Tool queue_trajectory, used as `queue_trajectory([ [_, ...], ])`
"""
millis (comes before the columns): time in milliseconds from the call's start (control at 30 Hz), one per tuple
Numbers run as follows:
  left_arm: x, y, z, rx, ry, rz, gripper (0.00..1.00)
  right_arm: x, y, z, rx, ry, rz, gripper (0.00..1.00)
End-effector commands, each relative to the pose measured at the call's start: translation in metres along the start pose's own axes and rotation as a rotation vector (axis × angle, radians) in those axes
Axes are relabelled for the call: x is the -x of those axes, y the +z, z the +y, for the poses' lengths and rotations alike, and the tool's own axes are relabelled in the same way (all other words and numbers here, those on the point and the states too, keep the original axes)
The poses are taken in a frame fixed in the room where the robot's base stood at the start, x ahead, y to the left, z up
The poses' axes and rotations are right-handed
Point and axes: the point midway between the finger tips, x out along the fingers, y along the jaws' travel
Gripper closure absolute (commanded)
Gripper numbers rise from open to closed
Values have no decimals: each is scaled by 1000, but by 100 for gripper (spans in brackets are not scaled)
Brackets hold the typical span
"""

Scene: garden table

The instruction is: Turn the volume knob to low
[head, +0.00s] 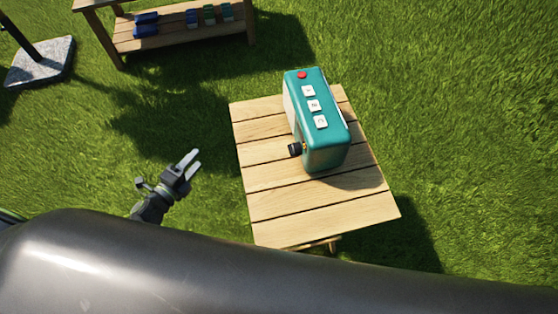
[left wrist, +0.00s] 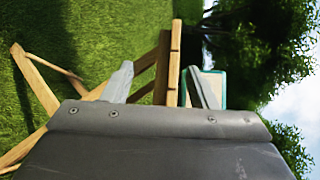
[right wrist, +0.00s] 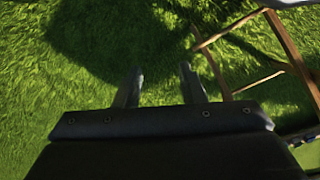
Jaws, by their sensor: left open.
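A teal radio (head: 323,142) stands on the slatted wooden table (head: 275,205). Its top has a red button (head: 302,75) and three white keys. A black knob (head: 295,149) sticks out of its left side, near the front end. My left gripper (head: 192,161) is open and empty, left of the table and apart from the knob. In the left wrist view, the left fingers (left wrist: 163,85) are spread, with part of the radio (left wrist: 214,85) behind one finger. My right gripper (right wrist: 158,88) shows in the right wrist view with fingers apart and only grass between them.
A wooden shelf bench (head: 180,35) with blue and green items stands at the back left. A stone base (head: 40,62) with a pole is at the far left. The table's front left is bare. Grass lies around.

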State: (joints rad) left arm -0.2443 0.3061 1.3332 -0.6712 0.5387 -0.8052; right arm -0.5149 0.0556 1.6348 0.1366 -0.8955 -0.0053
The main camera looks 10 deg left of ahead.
Motion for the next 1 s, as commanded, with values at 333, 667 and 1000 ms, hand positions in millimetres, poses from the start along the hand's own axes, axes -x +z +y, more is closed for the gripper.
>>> queue_trajectory([
  [333, -8, -73, -75, -885, -474, 392, 47, 45, -23, -25, 4, -81, 65, 64],
  [667, 11, -110, -90, -1244, -681, 533, 47, 80, -25, -35, 22, -111, 87, 64],
  [1000, -17, -139, -100, -1250, -689, 531, 47, 81, -24, -34, 21, -106, 78, 64],
])
